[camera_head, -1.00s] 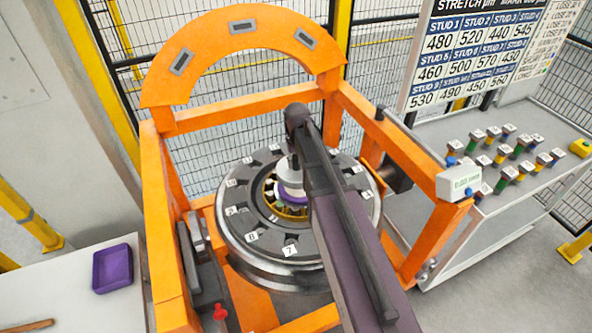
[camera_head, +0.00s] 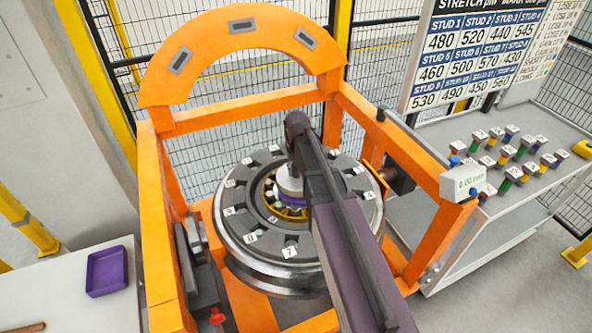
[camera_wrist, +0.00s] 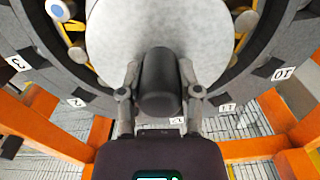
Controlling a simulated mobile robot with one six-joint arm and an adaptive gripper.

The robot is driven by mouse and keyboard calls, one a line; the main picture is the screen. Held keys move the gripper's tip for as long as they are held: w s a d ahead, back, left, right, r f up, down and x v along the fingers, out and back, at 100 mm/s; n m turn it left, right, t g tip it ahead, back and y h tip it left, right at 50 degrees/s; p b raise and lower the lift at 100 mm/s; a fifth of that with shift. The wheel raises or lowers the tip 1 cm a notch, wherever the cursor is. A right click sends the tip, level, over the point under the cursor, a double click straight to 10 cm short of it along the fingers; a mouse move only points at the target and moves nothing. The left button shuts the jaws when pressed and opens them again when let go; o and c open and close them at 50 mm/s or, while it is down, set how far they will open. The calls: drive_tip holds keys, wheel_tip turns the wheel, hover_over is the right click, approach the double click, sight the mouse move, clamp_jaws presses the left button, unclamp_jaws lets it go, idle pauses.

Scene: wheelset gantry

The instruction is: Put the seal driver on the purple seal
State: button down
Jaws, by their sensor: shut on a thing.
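The seal driver is a dark handle (camera_wrist: 160,75) with a wide pale grey disc (camera_wrist: 120,28), seen in the wrist view. My gripper (camera_wrist: 160,90) is shut on the handle, one finger on each side. In the head view the driver's pale body (camera_head: 287,183) shows beside my arm, upright over the wheel's centre. The purple seal (camera_head: 292,200) shows as a thin band directly under the driver, inside the yellow bearing ring. The two look touching or nearly so. My arm hides their right side, and the disc hides the seal in the wrist view.
The wheel (camera_head: 245,225) with numbered positions lies inside an orange gantry frame (camera_head: 160,230). A gauge box (camera_head: 463,182) is on the right post. Coloured studs stand on the right bench (camera_head: 450,225). A purple tray (camera_head: 107,271) sits on the left table.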

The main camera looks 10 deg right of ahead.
drive_tip(key=shift+f+b, duration=0.4)
drive_tip(key=shift+f, duration=0.05)
drive_tip(key=shift+c, duration=1.5)
unclamp_jaws()
drive_tip(key=shift+r, duration=0.15)
wheel_tip(320, 180, up, 13)
drive_tip(key=p, duration=1.3)
drive_tip(key=s, duration=1.7)
drive_tip(key=shift+d, duration=0.2)
